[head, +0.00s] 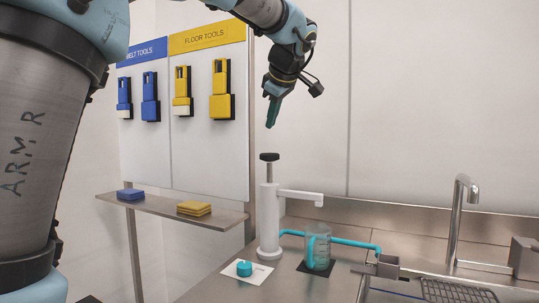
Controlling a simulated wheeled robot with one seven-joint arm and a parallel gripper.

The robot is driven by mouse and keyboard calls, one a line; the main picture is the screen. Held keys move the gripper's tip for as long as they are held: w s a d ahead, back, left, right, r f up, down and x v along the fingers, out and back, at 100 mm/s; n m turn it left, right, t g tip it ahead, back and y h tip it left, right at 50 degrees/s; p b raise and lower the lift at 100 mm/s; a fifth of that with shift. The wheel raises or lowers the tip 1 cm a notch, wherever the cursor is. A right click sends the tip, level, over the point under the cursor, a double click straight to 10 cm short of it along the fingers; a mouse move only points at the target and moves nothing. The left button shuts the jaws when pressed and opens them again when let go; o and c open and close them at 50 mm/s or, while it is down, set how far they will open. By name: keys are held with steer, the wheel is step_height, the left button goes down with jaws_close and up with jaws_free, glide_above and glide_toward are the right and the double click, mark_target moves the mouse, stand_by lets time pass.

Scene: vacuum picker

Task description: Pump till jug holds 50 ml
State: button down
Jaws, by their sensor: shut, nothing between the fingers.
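A white hand pump (268,222) stands upright on the steel counter. Its black plunger knob (269,157) is raised on a thin rod, and its spout (302,196) points right. A clear jug (317,249) stands on a dark mat (318,270) near the spout, with teal tubing at it. Its liquid level is too small to read. My gripper (270,124) is shut and empty, pointing down above the knob and apart from it.
A small teal cap (244,268) sits on a white card (247,271) left of the pump. A teal hose (350,242) runs right to a metal block (382,266). A tap (460,215) stands at the right. A shelf (175,208) holds blue and yellow pads under the tool board.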

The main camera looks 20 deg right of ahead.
mark_target(267, 154)
stand_by(0.8)
steer(key=shift+w+a+r+n+g+h+p, duration=0.1)
steer(key=shift+r+n+g+h+p, duration=0.2)
steer(key=shift+n+p, duration=0.65)
steer(key=r+n+h+p, duration=0.1)
steer(key=n+p, duration=0.1)
steer(key=n, duration=0.1)
steer(key=r+n+g+h+p, duration=0.1)
steer(key=n+h+p, duration=0.1)
steer(key=n+p, duration=0.1)
steer(key=a+r+n+g+h+p, duration=0.1)
steer(key=n+p, duration=0.2)
steer(key=shift+w+r, duration=0.1)
steer(key=shift+w, duration=0.1)
step_height(267, 154, down, 9)
steer(key=b, duration=0.6)
steer(key=shift+r+b, duration=0.1)
steer(key=shift+b, duration=0.2)
stand_by(0.8)
steer(key=shift+f, duration=0.4)
